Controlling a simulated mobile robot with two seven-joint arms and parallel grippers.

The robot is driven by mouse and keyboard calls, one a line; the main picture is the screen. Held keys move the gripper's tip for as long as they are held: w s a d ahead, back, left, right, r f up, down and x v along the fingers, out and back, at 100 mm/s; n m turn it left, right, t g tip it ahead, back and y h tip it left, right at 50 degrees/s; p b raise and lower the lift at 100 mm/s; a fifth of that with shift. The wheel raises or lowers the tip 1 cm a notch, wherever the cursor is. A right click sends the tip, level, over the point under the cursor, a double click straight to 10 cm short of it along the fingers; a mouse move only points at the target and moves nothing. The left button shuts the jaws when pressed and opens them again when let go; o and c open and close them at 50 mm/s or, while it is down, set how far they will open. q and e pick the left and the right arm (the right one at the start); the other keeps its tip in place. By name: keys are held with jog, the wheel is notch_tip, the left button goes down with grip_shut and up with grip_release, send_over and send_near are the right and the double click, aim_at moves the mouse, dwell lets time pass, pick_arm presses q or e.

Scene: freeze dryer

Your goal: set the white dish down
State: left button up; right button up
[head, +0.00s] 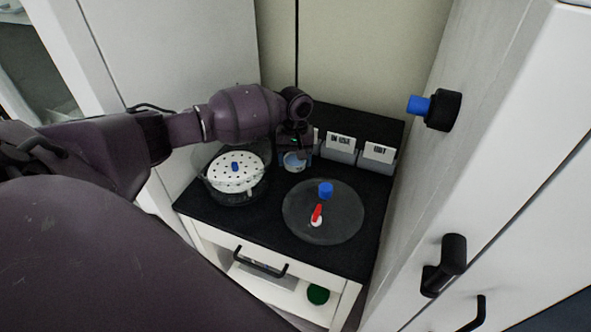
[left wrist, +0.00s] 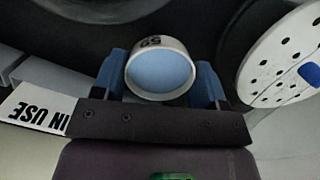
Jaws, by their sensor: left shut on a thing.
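The white dish (left wrist: 160,70) is a small round cup with a pale blue inside and dark marking on its rim. My left gripper (left wrist: 160,82) is shut on it, with a blue finger at each side. In the head view the dish (head: 294,162) hangs below my left gripper (head: 296,150), between the perforated white plate and the labelled bins. I cannot tell whether its base touches the black counter (head: 270,222). My right gripper is not in view.
A perforated white plate (head: 222,176) with a blue knob sits in a clear round vessel at left. A dark round lid (head: 340,226) with a blue knob and red valve lies on the counter. Bins labelled "IN USE" (head: 341,148) and "OUT" (head: 377,155) stand behind. A white cabinet (head: 490,120) bounds the right.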

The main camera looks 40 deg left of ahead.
aim_at(295, 176)
pick_arm(q)
jog(key=shift+f+b, duration=0.4)
jog(key=shift+f, duration=1.8)
jog(key=o, duration=0.6)
jog(key=shift+f, duration=0.1)
jog(key=shift+o, duration=0.2)
